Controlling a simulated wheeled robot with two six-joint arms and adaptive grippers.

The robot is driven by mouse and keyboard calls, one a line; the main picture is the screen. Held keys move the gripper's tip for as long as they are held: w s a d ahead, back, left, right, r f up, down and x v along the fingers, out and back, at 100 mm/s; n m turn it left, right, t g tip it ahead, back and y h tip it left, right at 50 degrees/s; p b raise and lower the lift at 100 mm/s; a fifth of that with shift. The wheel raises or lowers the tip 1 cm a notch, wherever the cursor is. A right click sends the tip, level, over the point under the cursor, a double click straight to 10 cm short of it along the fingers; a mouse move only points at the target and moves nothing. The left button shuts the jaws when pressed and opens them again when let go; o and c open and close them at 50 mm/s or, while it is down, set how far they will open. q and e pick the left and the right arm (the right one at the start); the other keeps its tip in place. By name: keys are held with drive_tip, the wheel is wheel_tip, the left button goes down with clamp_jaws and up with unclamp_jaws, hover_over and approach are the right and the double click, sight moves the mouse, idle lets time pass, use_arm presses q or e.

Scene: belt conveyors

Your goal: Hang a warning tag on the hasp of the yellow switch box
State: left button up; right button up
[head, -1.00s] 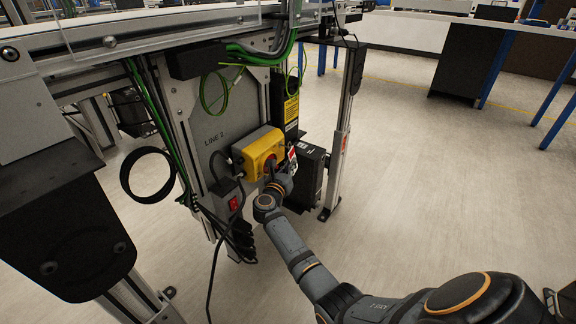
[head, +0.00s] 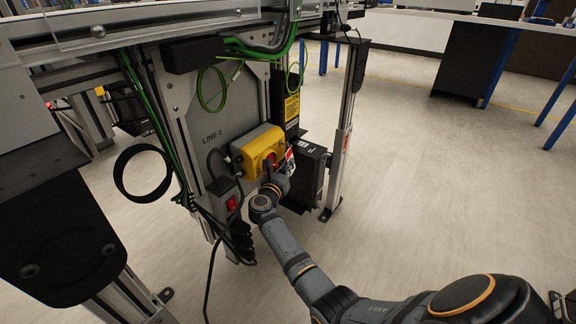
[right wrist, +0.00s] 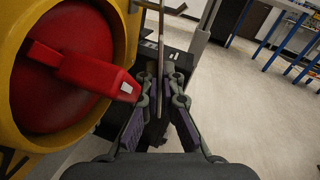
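The yellow switch box (head: 258,150) is mounted on the grey LINE 2 panel. Its red rotary handle (right wrist: 72,68) fills the left of the right wrist view. My right gripper (head: 277,180) is just in front of the box, beside the handle. Its fingers (right wrist: 161,88) are close together on a thin tag (right wrist: 161,35), seen edge-on. In the head view the red and white warning tag (head: 290,157) shows at the box's right side. I cannot make out the hasp or whether the tag touches it. My left gripper is not in view.
A red rocker switch (head: 231,204) and black cables sit below left of the box. A black unit (head: 305,172) and an upright metal leg (head: 341,150) stand to the right. Green wires (head: 211,90) loop above. The floor at right is clear.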

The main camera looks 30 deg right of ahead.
drive_tip(key=o, duration=0.5)
drive_tip(key=shift+c, duration=0.2)
drive_tip(key=shift+a, duration=0.15)
drive_tip(key=v, duration=0.7)
drive_tip(key=shift+s+a, duration=0.25)
drive_tip(key=shift+s, duration=0.05)
